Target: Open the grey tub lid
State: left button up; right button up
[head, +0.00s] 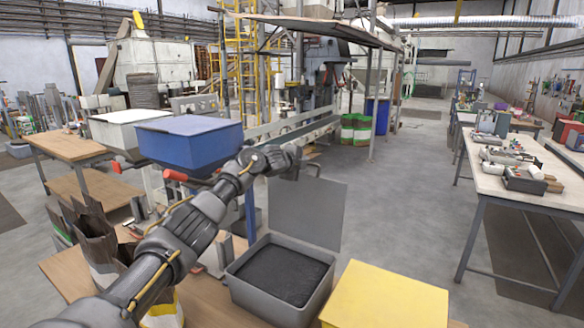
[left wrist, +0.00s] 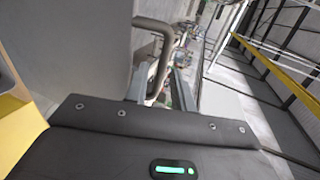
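The grey tub (head: 238,284) stands open on the wooden bench and holds dark pellets. Its grey lid (head: 312,212) stands upright at the tub's far side; it also fills the left of the left wrist view (left wrist: 75,45). A grey bar handle (left wrist: 164,65) is on the lid's face. My left gripper (left wrist: 160,90) is at the lid's top edge in the head view, partly hidden behind my own wrist. In the left wrist view its fingers stand apart on either side of the handle, with a gap showing beside the bar. My right gripper is in neither view.
A yellow tub or box (head: 385,298) stands right of the grey tub. A blue box (head: 187,142) and a white box (head: 122,130) stand at the left, near my left arm. Paper sacks (head: 95,235) stand at the lower left. The floor beyond the lid is clear.

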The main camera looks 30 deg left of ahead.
pick_arm(q)
jog(key=b+v, duration=0.2)
jog(key=v, duration=0.5)
jog(key=shift+s+r, duration=0.15)
jog(key=shift+s, duration=0.2)
